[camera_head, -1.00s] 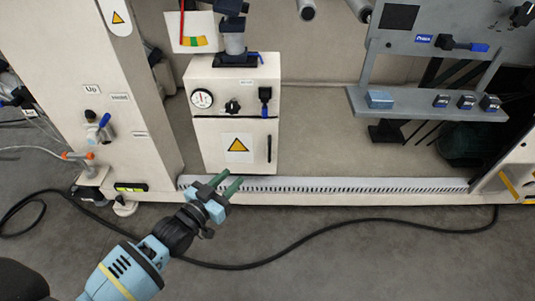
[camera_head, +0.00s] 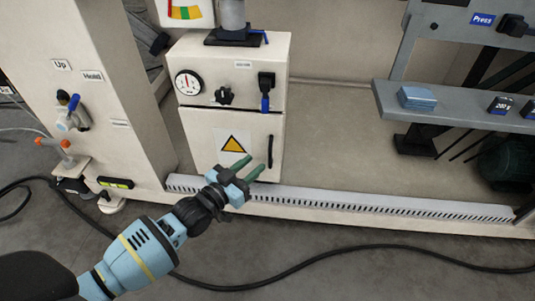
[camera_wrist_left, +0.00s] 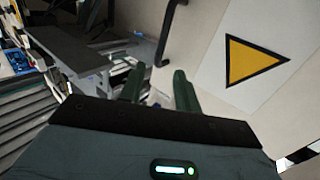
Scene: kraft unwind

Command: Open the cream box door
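The cream box (camera_head: 231,80) has a gauge, a black knob and a blue-tipped lever on its upper part. Its door (camera_head: 203,124) below looks shut and carries a yellow warning triangle (camera_head: 234,144) and a black vertical handle (camera_head: 270,151) on the right edge. In the left wrist view the handle (camera_wrist_left: 171,32) is just beyond the fingers and the triangle (camera_wrist_left: 252,61) is at the right. My left gripper (camera_head: 250,167) is open and empty, its green fingers in front of the door's lower part, below and left of the handle. My right gripper is not in view.
A slotted pale rail (camera_head: 370,203) runs along the floor edge in front of the box. A black cable (camera_head: 330,262) lies on the floor. A grey shelf (camera_head: 450,113) with a blue block stands at the right. A cream column (camera_head: 110,120) rises at the left.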

